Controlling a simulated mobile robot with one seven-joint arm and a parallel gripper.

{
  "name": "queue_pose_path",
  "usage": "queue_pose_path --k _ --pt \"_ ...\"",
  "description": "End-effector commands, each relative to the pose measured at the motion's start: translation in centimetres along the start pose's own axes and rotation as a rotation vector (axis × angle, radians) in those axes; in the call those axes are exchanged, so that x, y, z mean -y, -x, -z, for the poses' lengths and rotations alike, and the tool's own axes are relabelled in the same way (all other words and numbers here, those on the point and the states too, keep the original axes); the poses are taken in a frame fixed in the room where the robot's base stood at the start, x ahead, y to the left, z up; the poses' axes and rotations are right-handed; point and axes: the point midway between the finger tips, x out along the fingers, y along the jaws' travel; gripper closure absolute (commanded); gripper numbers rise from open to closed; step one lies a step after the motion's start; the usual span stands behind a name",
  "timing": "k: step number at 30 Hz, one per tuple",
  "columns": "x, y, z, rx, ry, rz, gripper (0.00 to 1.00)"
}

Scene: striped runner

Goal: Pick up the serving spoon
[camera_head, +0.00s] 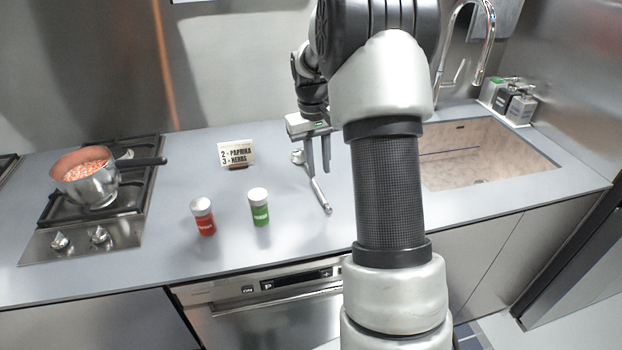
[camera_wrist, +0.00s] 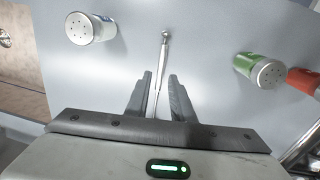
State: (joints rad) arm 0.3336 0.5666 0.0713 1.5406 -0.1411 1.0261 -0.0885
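The serving spoon is a thin metal utensil on the grey counter. Its handle (camera_head: 320,196) points toward the counter's front edge in the head view. A rounded shiny part shows at its far end beside my gripper. In the wrist view the spoon's handle (camera_wrist: 163,52) runs up between the two dark fingers, with a small round knob at its tip; its other end is hidden under the gripper body. My gripper (camera_head: 318,170) is open over the spoon, one finger on each side of the handle in the wrist view (camera_wrist: 160,78). I cannot tell whether the fingers touch it.
A red shaker (camera_head: 203,217), a green shaker (camera_head: 259,207) and a label card (camera_head: 237,155) stand left of the spoon. Another shaker (camera_wrist: 90,28) stands on the opposite side. A pot (camera_head: 92,184) sits on the stove at left; the sink (camera_head: 480,165) is at right.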

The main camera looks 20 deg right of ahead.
Motion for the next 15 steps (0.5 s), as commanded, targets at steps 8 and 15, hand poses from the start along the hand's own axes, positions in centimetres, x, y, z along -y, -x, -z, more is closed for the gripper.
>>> queue_pose_path --k 8,15 --pt "0.0 -2.7 0.0 0.001 0.001 -0.001 0.78" --pt "0.3 -5.0 0.5 0.003 0.002 0.000 0.78"
